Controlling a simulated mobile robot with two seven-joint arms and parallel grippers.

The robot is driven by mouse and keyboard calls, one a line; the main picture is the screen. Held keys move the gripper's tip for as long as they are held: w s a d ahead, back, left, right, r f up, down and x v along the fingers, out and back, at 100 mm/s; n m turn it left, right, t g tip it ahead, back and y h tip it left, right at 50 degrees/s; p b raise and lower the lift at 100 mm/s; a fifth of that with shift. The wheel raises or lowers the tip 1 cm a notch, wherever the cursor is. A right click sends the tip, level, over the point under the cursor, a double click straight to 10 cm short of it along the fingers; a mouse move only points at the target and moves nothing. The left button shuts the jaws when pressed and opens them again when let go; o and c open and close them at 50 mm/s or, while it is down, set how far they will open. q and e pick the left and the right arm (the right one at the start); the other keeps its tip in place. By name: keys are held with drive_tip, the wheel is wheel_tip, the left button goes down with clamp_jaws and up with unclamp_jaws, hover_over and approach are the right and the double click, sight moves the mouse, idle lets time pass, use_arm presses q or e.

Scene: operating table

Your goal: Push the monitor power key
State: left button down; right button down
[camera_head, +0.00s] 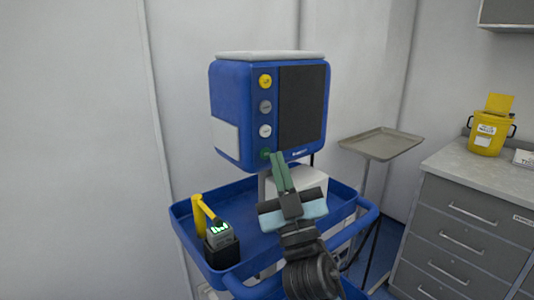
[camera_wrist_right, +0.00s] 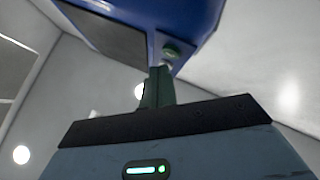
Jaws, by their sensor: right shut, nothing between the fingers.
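The blue monitor (camera_head: 232,112) with a dark screen stands above a blue trolley. A column of round keys runs down its front left of the screen: yellow, grey, white, and a green one (camera_head: 265,154) at the bottom. My right gripper (camera_head: 278,158) is shut and empty, its fingertips just below and right of the green key. My left gripper is not in view.
The blue trolley tray (camera_head: 185,219) lies under the monitor, with a yellow-handled device (camera_head: 220,240) at its left. A metal tray stand (camera_head: 382,143) and a grey drawer cabinet (camera_head: 470,215) with a yellow bin (camera_head: 488,131) stand to the right.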

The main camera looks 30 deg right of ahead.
drive_tip(key=s, duration=0.5)
drive_tip(key=shift+s+d+p, duration=0.25)
drive_tip(key=shift+s+p, duration=0.15)
